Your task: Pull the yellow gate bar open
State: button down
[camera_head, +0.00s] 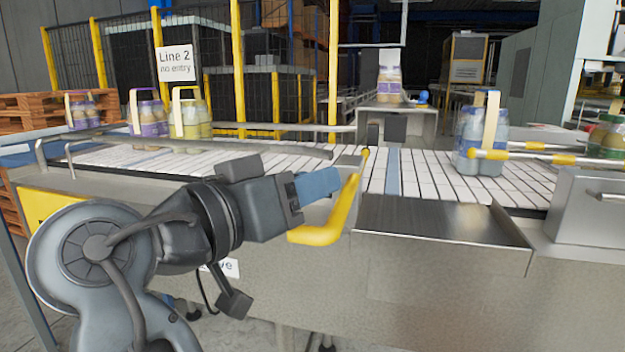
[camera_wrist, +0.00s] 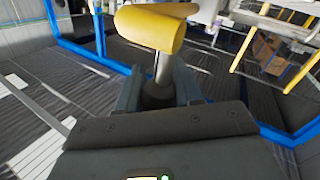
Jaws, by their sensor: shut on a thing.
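The yellow gate bar (camera_head: 345,211) is a bent bar at the near edge of the conveyor, left of a steel plate. Its upper end is near the conveyor edge and its lower part bends to the left. My gripper (camera_head: 333,183) reaches it from the left, with blue-grey fingers against the bar. In the wrist view the yellow bar (camera_wrist: 150,27) shows thick and rounded, with a metal stem below it between the fingers of my gripper (camera_wrist: 160,90). The gripper is shut on the bar assembly; the exact contact is partly hidden.
The white slatted conveyor (camera_head: 300,155) runs behind the bar. Packs of jars with tall handles (camera_head: 191,120) stand at the left, and a blue-tinted pack (camera_head: 484,140) stands at the right. A steel plate (camera_head: 440,218) and a grey box (camera_head: 590,207) are to the right.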

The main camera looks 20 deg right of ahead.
jog(key=c, duration=0.7)
grip_release()
jog(key=shift+c, duration=0.2)
jog(key=shift+a, duration=0.15)
jog(key=b+v, duration=0.1)
jog(key=v, duration=0.6)
jog(key=shift+s+a, duration=0.2)
jog(key=shift+a, duration=0.1)
